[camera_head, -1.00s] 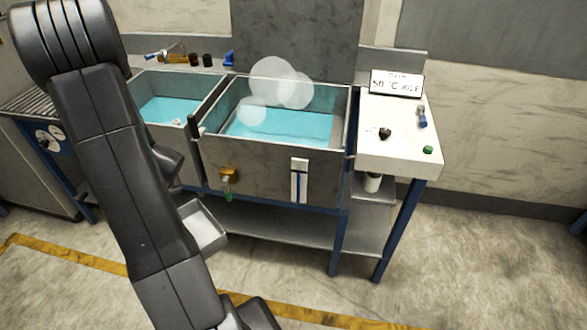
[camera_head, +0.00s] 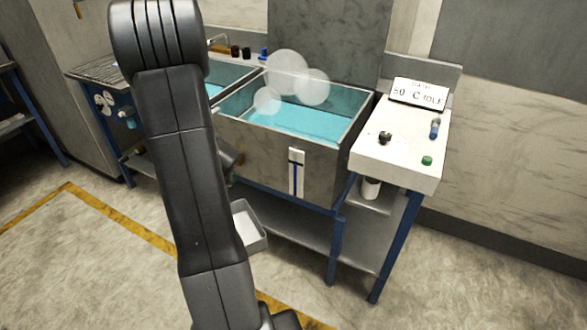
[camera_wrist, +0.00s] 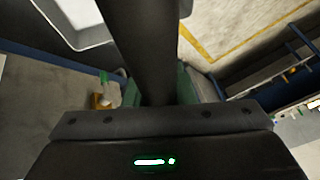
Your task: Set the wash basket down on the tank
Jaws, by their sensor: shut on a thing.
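The tank (camera_head: 262,150) is a grey metal tub with blue liquid, right of my arm in the head view. Its open top is clear apart from pale vapour puffs above it. My arm crosses the head view in front of the tank's left side and hides my gripper there. In the wrist view my gripper (camera_wrist: 158,98) is closed, with greenish finger parts either side of a dark upright bar. No basket body can be made out; what is held is mostly hidden.
A second tank (camera_head: 228,72) is partly behind my arm. A white control box (camera_head: 400,145) with knobs and a display stands at the right. Open floor lies in front, with a yellow line (camera_head: 120,220).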

